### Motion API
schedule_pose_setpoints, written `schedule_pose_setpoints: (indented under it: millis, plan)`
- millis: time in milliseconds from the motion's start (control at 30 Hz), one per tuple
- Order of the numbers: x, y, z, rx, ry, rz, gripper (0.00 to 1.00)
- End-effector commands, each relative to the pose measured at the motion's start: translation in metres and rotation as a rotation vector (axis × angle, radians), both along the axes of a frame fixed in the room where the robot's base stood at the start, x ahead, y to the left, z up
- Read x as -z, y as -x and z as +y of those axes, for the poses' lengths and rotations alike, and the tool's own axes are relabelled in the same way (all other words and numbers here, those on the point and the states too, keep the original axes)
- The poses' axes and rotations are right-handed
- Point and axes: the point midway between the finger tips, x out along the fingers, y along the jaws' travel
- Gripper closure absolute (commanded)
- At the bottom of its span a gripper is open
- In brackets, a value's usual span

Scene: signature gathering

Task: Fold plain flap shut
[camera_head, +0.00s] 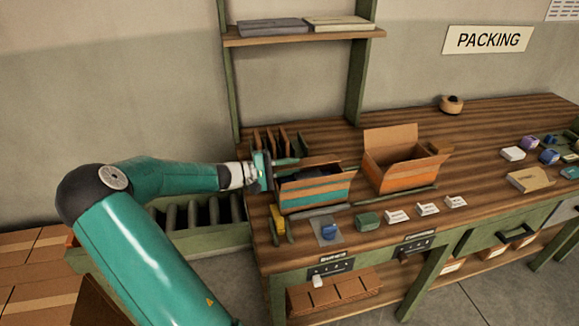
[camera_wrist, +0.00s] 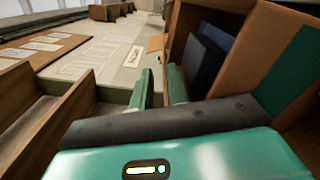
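A cardboard box with a teal band (camera_head: 318,192) stands on the bench, open at the top with dark contents. Its teal-banded cardboard also shows at the right of the wrist view (camera_wrist: 288,75), with dark blue items inside. A plain brown flap (camera_head: 322,161) stands up at its back edge; which flap the task means I cannot tell. My gripper (camera_head: 290,168) is at the box's left side, near the top edge. In the wrist view its two teal fingers (camera_wrist: 161,90) are apart with nothing visible between them. Whether a finger touches the cardboard is unclear.
A second open box with an orange band (camera_head: 405,178) stands to the right, flaps raised. Upright brown dividers (camera_head: 278,140) stand behind my gripper. A tape dispenser (camera_head: 278,220), small cards and a green block (camera_head: 367,221) lie along the front edge. A shelf (camera_head: 305,36) hangs above.

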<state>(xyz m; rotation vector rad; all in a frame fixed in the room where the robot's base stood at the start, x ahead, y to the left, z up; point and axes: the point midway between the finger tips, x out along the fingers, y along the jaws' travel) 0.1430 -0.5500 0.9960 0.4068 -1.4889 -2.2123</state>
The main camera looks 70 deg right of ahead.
Motion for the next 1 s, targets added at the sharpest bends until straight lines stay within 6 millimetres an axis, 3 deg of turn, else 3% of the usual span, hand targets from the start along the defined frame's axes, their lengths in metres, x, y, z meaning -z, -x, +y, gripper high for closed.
schedule_pose_setpoints:
  millis: [433,1000]
  plan:
    - [0.0,0.0,0.0,0.003,-0.075,0.04,0.75]
    - [-0.026,-0.011,-0.02,0.002,-0.561,0.328,0.75]
